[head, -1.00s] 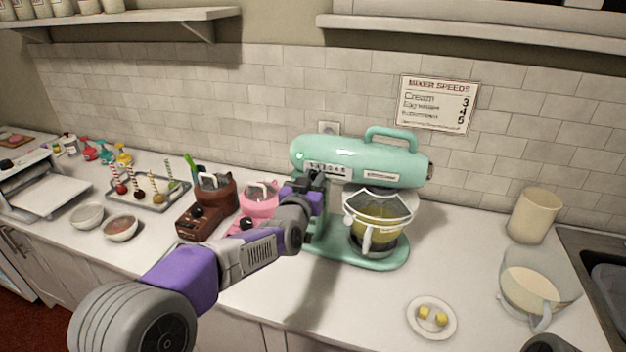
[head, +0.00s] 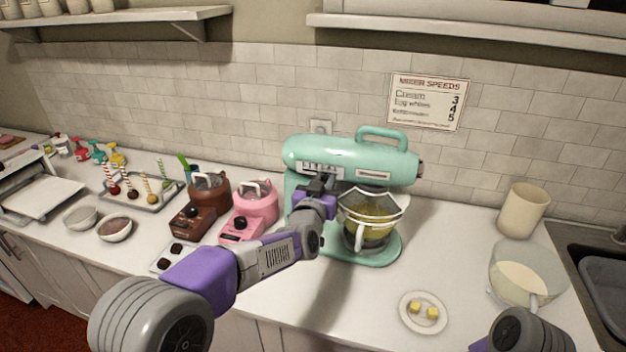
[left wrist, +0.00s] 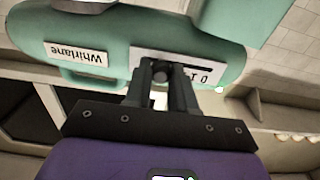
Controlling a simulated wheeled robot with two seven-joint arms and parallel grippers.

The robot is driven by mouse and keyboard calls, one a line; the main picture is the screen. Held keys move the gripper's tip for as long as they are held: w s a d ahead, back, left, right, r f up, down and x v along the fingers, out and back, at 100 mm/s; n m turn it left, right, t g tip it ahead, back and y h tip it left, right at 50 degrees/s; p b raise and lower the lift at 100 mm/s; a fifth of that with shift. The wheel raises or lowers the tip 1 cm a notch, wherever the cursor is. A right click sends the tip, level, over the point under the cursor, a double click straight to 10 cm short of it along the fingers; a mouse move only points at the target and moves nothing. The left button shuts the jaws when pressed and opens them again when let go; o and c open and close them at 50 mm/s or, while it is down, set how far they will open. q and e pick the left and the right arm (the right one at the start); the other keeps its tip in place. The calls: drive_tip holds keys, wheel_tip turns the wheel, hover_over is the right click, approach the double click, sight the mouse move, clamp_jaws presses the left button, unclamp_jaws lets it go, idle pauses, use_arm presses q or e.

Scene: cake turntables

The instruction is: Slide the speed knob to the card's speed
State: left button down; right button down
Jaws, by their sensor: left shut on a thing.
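The mint-green stand mixer (head: 350,157) stands on the counter, with a pale speed scale (head: 313,169) on its side. My left gripper (head: 327,180) is at the lower right part of this scale. In the left wrist view its fingers (left wrist: 160,80) are shut on the small dark speed knob (left wrist: 160,71) in the slot. The digits 0 and 1 show to the right of the fingers there; the other digits are hidden. The card (head: 428,101) on the tiled wall reads Mixer Speeds, with cream 3, egg whites 4 and a blurred last line 5. My right gripper is out of view.
A bowl with yellow contents (head: 368,226) sits under the mixer head, inside a clear guard. Pink (head: 254,207) and brown (head: 207,200) appliances stand left of the mixer. A plate with yellow cubes (head: 423,327) and a jug (head: 523,275) are at right.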

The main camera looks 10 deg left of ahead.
use_arm(q)
drive_tip(key=c, duration=0.9)
unclamp_jaws()
drive_tip(key=shift+a, duration=0.15)
drive_tip(key=shift+c, duration=0.2)
drive_tip(key=s, duration=0.7)
drive_tip(key=shift+s+a, duration=0.3)
drive_tip(key=shift+a, duration=0.1)
